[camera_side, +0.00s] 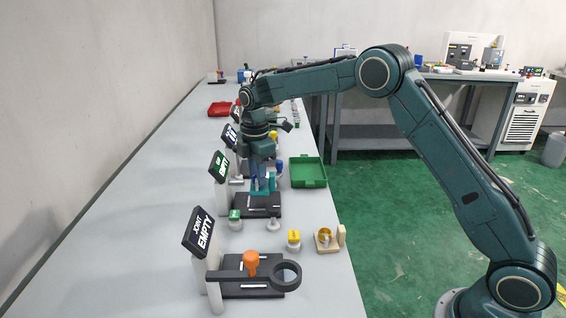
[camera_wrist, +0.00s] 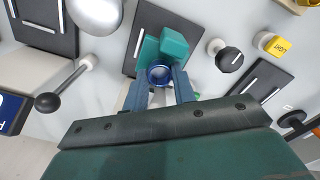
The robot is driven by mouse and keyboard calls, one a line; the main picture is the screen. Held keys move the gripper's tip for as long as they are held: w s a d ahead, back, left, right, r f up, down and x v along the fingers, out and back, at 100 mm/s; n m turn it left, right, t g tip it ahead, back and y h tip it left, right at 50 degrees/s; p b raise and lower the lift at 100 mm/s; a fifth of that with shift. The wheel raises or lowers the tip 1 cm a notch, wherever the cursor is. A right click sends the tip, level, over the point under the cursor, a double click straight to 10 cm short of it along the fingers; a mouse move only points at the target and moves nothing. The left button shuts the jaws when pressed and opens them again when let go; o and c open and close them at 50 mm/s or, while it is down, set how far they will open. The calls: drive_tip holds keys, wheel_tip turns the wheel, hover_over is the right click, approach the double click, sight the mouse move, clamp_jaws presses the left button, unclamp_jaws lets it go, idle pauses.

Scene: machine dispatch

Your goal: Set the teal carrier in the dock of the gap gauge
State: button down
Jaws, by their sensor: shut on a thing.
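The teal carrier (camera_side: 270,183) is at my gripper's fingertips in the side view, and its blocky top shows in the wrist view (camera_wrist: 174,44). My gripper (camera_side: 262,186) points down and is shut on it; the blue fingers also show in the wrist view (camera_wrist: 160,84). The carrier is over the black base plate (camera_side: 266,211) of the station with the green EMPTY sign (camera_side: 219,168). The sign's upper word is too small to read surely. I cannot tell whether the carrier touches the plate. The fingers hide part of the carrier.
In front stands a JOINT EMPTY station (camera_side: 200,234) with an orange piece (camera_side: 251,262) and a ring. A yellow block (camera_side: 293,240) and a wooden holder (camera_side: 327,241) are near the table's right edge. A green tray (camera_side: 321,183) is right of my gripper. A wall borders the left.

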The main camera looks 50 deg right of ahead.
drive_tip(key=shift+f, duration=2)
drive_tip(key=shift+f, duration=0.15)
drive_tip(key=c, duration=1.1)
unclamp_jaws()
drive_tip(key=shift+c, duration=0.2)
wheel_tip(320, 180, up, 12)
drive_tip(key=shift+f, duration=0.15)
drive_tip(key=shift+r, duration=0.3)
